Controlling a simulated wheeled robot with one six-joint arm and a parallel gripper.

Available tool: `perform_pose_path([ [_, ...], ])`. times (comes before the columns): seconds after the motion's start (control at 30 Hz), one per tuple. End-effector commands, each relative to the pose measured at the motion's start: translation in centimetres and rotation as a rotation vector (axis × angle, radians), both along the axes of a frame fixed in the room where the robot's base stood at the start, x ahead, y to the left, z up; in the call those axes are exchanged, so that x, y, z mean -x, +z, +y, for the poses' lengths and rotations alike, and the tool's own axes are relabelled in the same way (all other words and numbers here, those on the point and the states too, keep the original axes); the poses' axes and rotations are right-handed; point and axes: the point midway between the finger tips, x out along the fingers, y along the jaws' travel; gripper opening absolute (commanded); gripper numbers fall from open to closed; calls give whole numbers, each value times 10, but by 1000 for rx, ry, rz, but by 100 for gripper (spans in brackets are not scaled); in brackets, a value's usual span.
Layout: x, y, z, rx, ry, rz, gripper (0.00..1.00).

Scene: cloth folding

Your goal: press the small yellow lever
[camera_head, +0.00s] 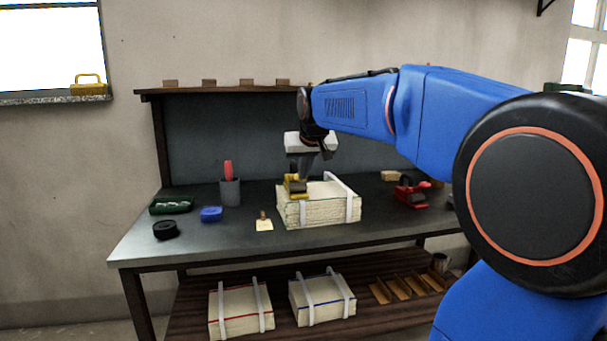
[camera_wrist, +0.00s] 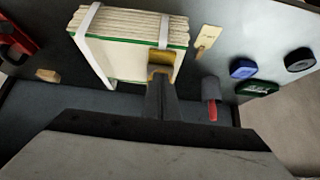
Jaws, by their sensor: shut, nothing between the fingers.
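A small yellow object with a dark grey part (camera_head: 294,185) sits at the left end of the top of a strapped cream stack (camera_head: 318,211) on the workbench. I cannot make out which part of it is the lever. My gripper (camera_head: 304,176) points down just above and against its right side in the head view. In the wrist view the shut fingertips (camera_wrist: 160,82) overlap the yellow object (camera_wrist: 161,58) and hide part of it. Whether they touch it I cannot tell. The fingers hold nothing. The stack (camera_wrist: 125,57) has green edges and white straps.
On the bench (camera_head: 190,241) stand a grey cup with a red-handled thing (camera_head: 229,188), a blue block (camera_head: 211,214), a black roll (camera_head: 165,230), a green case (camera_head: 171,205), a tag (camera_head: 264,225) and a red tool (camera_head: 411,194).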

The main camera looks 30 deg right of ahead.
Motion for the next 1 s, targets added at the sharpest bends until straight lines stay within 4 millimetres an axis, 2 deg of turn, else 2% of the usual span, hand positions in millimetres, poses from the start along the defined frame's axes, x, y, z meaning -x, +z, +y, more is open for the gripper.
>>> perform_pose_path([
  [0.47,0,6,0,0,0,0,0],
  [0.7,4,41,2,0,1,-2,0],
  [1.0,34,92,11,0,1,-2,0],
])
